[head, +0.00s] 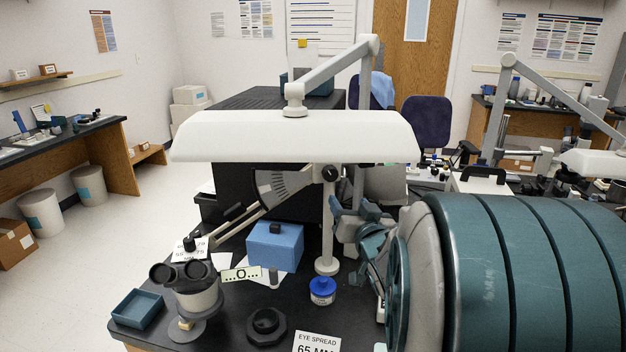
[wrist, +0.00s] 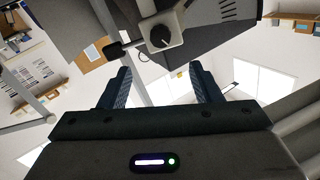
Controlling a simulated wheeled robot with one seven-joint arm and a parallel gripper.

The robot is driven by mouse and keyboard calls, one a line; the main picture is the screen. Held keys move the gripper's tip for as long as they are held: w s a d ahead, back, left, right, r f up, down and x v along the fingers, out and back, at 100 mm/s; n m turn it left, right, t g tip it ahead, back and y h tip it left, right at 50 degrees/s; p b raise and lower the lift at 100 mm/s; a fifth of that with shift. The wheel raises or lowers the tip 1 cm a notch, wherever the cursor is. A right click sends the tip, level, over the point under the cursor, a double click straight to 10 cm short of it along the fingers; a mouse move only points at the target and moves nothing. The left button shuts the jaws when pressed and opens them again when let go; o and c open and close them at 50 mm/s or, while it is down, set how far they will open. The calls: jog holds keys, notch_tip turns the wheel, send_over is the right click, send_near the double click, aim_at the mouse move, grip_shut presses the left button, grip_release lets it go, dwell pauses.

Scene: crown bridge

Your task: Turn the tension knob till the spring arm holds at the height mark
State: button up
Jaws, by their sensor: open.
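The black tension knob (head: 330,173) sits on a pale block at the top of a white post (head: 327,225). The spring arm (head: 237,222) slopes down to the left from it, past a grey sector plate (head: 281,186) with scale lines; I cannot make out which line is the height mark. My gripper (head: 355,212) is right of the post and below the knob, partly hidden by my own arm. In the wrist view its blue fingers (wrist: 160,70) are apart with nothing gripped. The knob (wrist: 160,37) shows there above the fingertips, centred between them and apart from them.
A white lamp shade (head: 295,137) hangs over the bench and hides what is behind it. A blue box (head: 275,247), a microscope (head: 190,290), a blue-lidded jar (head: 322,291) and a black round base (head: 266,325) stand on the bench. A teal tray (head: 138,309) is at the front left.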

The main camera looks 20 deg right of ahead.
aim_at(331, 177)
jog(key=w, duration=0.4)
jog(key=w+d+p, duration=0.1)
jog(key=w, duration=0.3)
jog(key=w+p, duration=0.1)
jog(key=w, duration=0.4)
jog(key=shift+w+d, duration=0.1)
jog(key=shift+d, duration=0.3)
jog(key=c, duration=1)
